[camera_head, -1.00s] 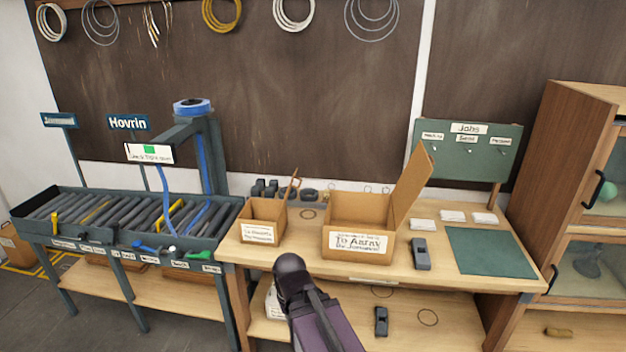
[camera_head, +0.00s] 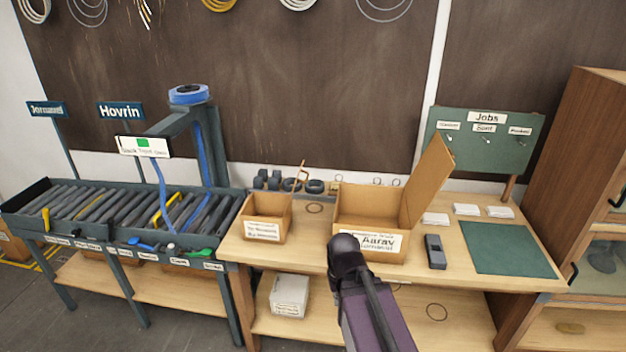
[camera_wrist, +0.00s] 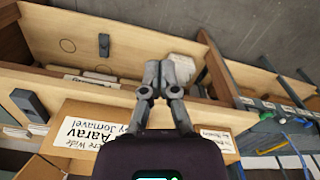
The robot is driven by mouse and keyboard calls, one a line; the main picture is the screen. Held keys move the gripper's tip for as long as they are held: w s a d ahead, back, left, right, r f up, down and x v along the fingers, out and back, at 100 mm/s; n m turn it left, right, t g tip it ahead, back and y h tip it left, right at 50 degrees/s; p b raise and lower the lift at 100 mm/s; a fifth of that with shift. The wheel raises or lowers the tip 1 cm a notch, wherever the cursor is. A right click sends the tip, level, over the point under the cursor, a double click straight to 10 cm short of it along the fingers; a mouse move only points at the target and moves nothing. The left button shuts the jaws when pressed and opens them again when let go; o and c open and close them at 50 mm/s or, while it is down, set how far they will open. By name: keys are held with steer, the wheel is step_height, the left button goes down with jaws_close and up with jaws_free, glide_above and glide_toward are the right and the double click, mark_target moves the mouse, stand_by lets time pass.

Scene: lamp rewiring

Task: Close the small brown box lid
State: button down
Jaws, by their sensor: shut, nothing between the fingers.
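The small brown box (camera_head: 262,229) stands on the workbench in the head view, left of the large box. In the wrist view part of the small box (camera_wrist: 228,146) shows right of my gripper. My gripper (camera_wrist: 160,76) is shut and empty, with its fingertips together in front of the bench edge, apart from the box. In the head view only my arm shows; the fingers are hidden.
A large open box (camera_head: 359,246) with its lid raised is right of the small box. Black spools (camera_head: 290,184) lie behind. A dark block (camera_head: 435,251) and green mat (camera_head: 509,248) are further right. The conveyor (camera_head: 120,212) is at left.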

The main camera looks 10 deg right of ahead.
steer(key=shift+d, duration=0.1)
steer(key=w+a+r+m+t+y+b, duration=0.1)
steer(key=w+r+m+t+y, duration=0.15)
steer(key=w, duration=0.75)
steer(key=w+r+m+t+y, duration=0.15)
steer(key=w+t+y, duration=0.25)
steer(key=w, duration=0.7)
steer(key=w+d+r+m+t, duration=0.6)
steer(key=w+d+r+t, duration=0.2)
steer(key=w, duration=0.5)
steer(key=shift+d+r+m+b, duration=0.45)
steer(key=shift+d+r, duration=0.15)
steer(key=shift+d, duration=0.15)
steer(key=shift+w, duration=0.15)
